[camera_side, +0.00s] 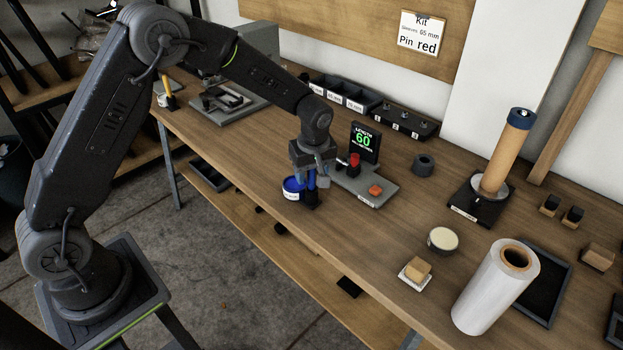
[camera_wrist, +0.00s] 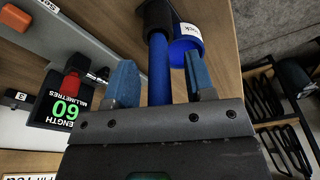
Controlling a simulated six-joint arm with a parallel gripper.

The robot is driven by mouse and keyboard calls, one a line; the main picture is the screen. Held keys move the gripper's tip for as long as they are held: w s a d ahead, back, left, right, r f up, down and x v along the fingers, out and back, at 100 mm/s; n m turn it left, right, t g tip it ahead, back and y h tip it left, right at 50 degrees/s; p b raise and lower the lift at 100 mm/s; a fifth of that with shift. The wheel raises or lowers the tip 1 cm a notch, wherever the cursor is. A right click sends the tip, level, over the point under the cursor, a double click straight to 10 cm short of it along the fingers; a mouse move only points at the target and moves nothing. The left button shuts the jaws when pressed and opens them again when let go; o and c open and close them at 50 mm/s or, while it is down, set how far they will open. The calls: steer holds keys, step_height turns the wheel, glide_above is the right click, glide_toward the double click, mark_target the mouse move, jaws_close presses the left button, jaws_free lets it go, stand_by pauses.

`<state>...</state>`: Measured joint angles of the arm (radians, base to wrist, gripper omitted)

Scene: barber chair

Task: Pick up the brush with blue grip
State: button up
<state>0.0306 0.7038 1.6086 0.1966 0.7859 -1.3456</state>
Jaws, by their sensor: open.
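The brush with the blue grip (camera_wrist: 158,72) shows in the wrist view as a blue rod with a black end (camera_wrist: 158,14). Its rod lies between the two blue-grey fingers of my gripper (camera_wrist: 161,84), with gaps on both sides. In the side view the brush (camera_side: 311,191) stands near the front edge of the bench, directly under my gripper (camera_side: 316,179). My gripper is open around the grip. The upper part of the brush is hidden by my gripper in the side view.
A blue-rimmed, labelled pot (camera_side: 292,188) stands close beside the brush and also shows in the wrist view (camera_wrist: 187,45). The grey plate (camera_side: 373,190) with red parts and the display reading 60 (camera_side: 364,142) stand just to the right. The bench's front edge is near.

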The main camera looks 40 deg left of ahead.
jaws_close()
stand_by(0.3)
steer(key=shift+r, duration=0.1)
steer(key=shift+r, duration=0.5)
steer(key=s+a+r, duration=0.5)
steer(key=a+r, duration=0.5)
steer(key=shift+a, duration=0.25)
